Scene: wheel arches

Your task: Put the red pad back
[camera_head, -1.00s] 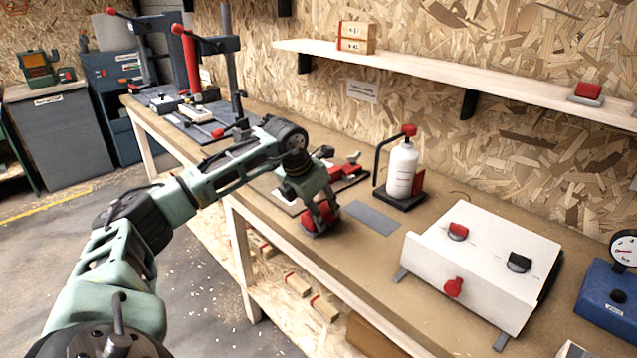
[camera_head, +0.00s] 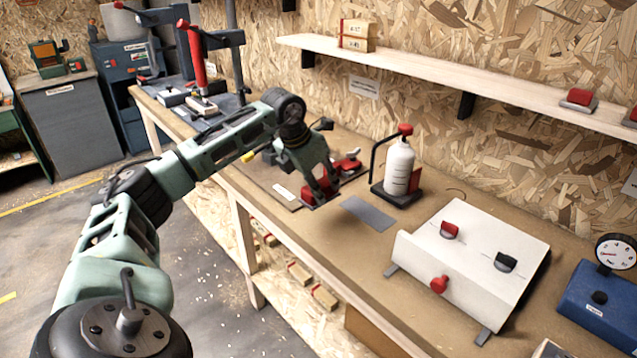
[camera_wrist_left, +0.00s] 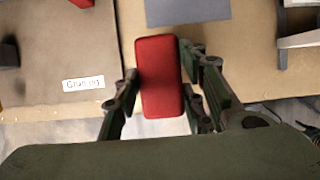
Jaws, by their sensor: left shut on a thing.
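The red pad (camera_wrist_left: 160,76) is a rounded block between the two fingers of my left gripper (camera_wrist_left: 160,84) in the left wrist view. In the head view the pad (camera_head: 308,191) shows partly behind the fingers of my left gripper (camera_head: 322,196). The gripper is shut on it, near the right end of a brown board (camera_head: 262,181). I cannot tell whether the pad touches the bench or board. The board also shows in the left wrist view (camera_wrist_left: 50,55), with a white label. My right gripper is not in view.
A grey plate (camera_head: 368,213) lies flat on the bench to the right. Behind it stands a white bottle (camera_head: 399,167) on a dark base. A white sloped panel (camera_head: 470,265) with knobs and a blue gauge box (camera_head: 600,300) are farther right. Red clamp parts (camera_head: 346,165) lie behind the gripper.

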